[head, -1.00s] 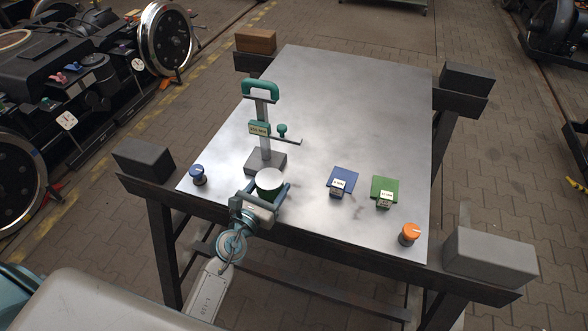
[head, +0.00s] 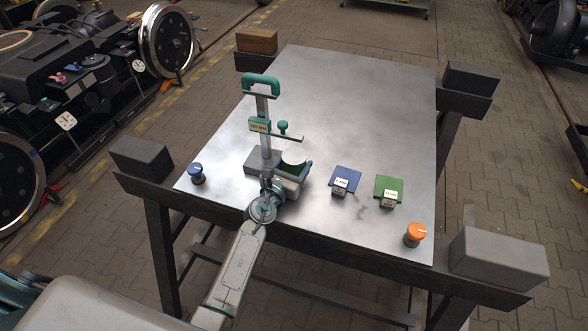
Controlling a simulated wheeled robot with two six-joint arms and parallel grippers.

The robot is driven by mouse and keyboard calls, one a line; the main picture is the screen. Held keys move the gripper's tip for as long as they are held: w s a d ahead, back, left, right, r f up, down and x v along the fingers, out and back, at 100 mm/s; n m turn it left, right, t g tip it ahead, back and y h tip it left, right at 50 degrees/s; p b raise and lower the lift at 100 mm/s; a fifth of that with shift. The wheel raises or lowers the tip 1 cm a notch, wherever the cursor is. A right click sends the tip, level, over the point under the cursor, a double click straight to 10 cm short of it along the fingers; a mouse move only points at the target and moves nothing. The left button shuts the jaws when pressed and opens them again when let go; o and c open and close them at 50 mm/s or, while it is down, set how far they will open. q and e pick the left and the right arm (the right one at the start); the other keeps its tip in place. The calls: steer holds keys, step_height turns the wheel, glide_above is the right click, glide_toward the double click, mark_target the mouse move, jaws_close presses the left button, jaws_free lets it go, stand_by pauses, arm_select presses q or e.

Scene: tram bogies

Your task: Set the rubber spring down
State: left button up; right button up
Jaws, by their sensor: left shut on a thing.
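My left gripper (head: 289,175) is shut on the rubber spring (head: 293,163) near the front edge of the metal table. Only a dark green part and a pale edge of the spring show; the gripper hides the rest. The spring is just right of the base of the height gauge (head: 260,161). I cannot tell whether it touches the tabletop. The gauge has a grey post, a teal handle and a labelled slider with an arm. My right gripper is not in view.
A blue labelled block (head: 345,180) and a green one (head: 389,190) stand to the right. An orange-topped knob (head: 413,235) is at the front right corner, a blue knob (head: 197,173) at the front left. The back of the tabletop (head: 350,95) is clear.

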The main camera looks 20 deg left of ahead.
arm_select(q)
steer(key=shift+f, duration=0.15)
steer(key=o, duration=1.3)
steer(key=shift+c, duration=0.2)
steer(key=s, duration=0.4)
steer(key=s+a, duration=0.1)
steer(key=s, duration=0.3)
steer(key=s+a, duration=0.1)
steer(key=s, duration=0.3)
